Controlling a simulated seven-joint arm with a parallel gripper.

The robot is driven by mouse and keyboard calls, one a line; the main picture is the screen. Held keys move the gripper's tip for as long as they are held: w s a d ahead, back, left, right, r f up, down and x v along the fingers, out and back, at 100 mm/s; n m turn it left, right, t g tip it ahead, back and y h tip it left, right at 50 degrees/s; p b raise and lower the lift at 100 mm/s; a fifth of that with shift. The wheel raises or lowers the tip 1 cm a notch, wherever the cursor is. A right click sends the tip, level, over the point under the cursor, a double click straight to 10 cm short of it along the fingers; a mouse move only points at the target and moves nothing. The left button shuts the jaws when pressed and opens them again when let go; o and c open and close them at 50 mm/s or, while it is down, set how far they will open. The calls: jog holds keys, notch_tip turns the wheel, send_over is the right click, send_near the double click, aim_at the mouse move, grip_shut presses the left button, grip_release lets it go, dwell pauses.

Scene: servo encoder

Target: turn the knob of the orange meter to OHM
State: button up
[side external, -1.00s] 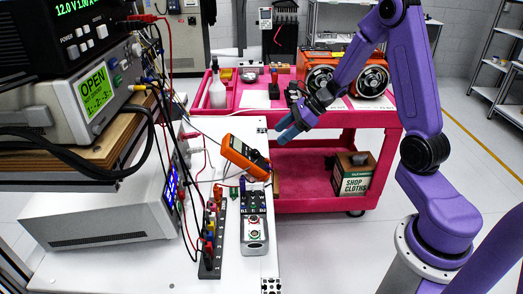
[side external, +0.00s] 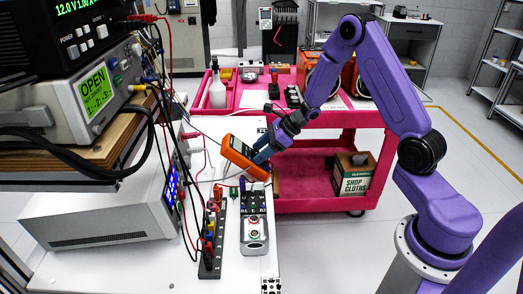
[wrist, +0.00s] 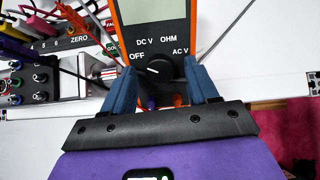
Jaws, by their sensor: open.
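The orange meter (side external: 243,157) stands tilted on the white bench near its right edge. In the wrist view the meter (wrist: 116,30) shows its black face with the labels OFF, DC V, OHM and AC V around a round black knob (wrist: 160,69). The knob's white mark appears to point left toward OFF. My gripper (side external: 261,157) is at the meter's right side in the side view. In the wrist view my gripper (wrist: 162,72) is open, with one blue finger on each side of the knob. I cannot tell whether the fingers touch the meter.
A grey control box (side external: 254,236) with buttons and a black terminal strip (side external: 211,245) with coloured plugs stand in front of the meter. Cables run at the left from stacked instruments (side external: 95,95). A pink cart (side external: 330,125) stands behind the bench.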

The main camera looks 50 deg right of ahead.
jog(key=c, duration=1)
jog(key=shift+c, duration=0.2)
jog(key=shift+m, duration=0.3)
jog(key=m, duration=0.3)
jog(key=shift+s+m, duration=0.1)
jog(key=shift+m, duration=0.2)
jog(key=m, duration=0.3)
jog(key=shift+a+m, duration=0.1)
jog(key=shift+m, duration=0.3)
jog(key=m, duration=0.4)
jog(key=shift+h, duration=0.3)
jog(key=shift+a+r+m, duration=0.1)
jog(key=shift+r+m, duration=0.05)
jog(key=shift+m, duration=1.85)
